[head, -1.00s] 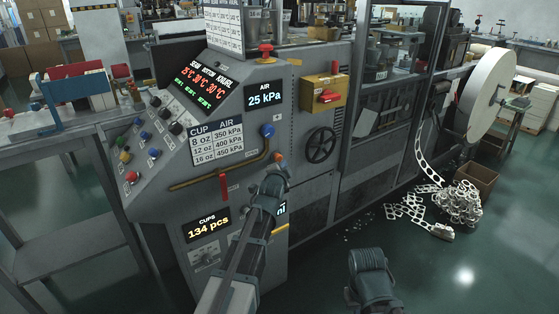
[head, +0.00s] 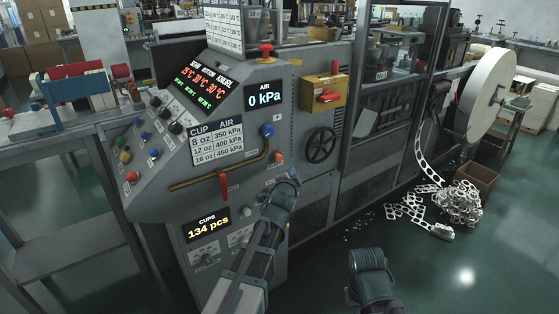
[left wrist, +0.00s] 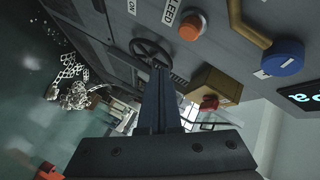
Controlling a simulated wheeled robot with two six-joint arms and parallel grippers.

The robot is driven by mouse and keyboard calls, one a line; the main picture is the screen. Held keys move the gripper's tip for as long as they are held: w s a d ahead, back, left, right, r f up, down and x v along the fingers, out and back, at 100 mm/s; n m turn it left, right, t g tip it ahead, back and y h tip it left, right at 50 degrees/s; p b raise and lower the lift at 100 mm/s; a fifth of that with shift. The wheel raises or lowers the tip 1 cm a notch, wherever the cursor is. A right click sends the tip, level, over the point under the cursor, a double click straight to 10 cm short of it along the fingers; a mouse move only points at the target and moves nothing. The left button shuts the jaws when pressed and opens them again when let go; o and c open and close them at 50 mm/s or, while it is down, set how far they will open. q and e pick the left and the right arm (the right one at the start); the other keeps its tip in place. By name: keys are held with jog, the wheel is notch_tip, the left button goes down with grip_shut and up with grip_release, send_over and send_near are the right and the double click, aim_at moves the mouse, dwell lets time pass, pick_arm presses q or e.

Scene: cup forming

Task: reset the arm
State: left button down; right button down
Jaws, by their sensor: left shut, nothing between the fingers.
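My left gripper (head: 289,183) is in front of the grey machine's control panel, below and slightly right of an orange button (head: 278,157). In the left wrist view its fingers (left wrist: 160,97) are together and empty, with the orange button (left wrist: 192,27) visible beyond them and apart from them. The air display (head: 264,95) reads 0 kPa.
Near the left gripper are a blue knob (head: 267,130), a yellow pipe, a red lever (head: 224,186) and a black handwheel (head: 321,145). A yellow box (head: 325,92) with a red switch is higher up. Scrap cup webbing (head: 458,207) lies on the floor at right.

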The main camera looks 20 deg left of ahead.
dwell(0.3)
pick_arm(q)
jog(key=s+d+r+n+g+p, duration=0.1)
jog(key=s+d+g+p, duration=0.4)
jog(key=s, duration=0.6)
jog(key=s+d+r+n+g+p, duration=0.1)
jog(key=s+d+n+g+p, duration=0.2)
jog(key=s+d+g+p, duration=0.2)
jog(key=s+d+r+n+g+h+p, duration=0.1)
jog(key=s+d+g+p, duration=0.4)
jog(key=s+p, duration=0.5)
jog(key=s+d+n, duration=0.1)
jog(key=s, duration=0.7)
jog(key=shift+r, duration=0.25)
dwell(2.6)
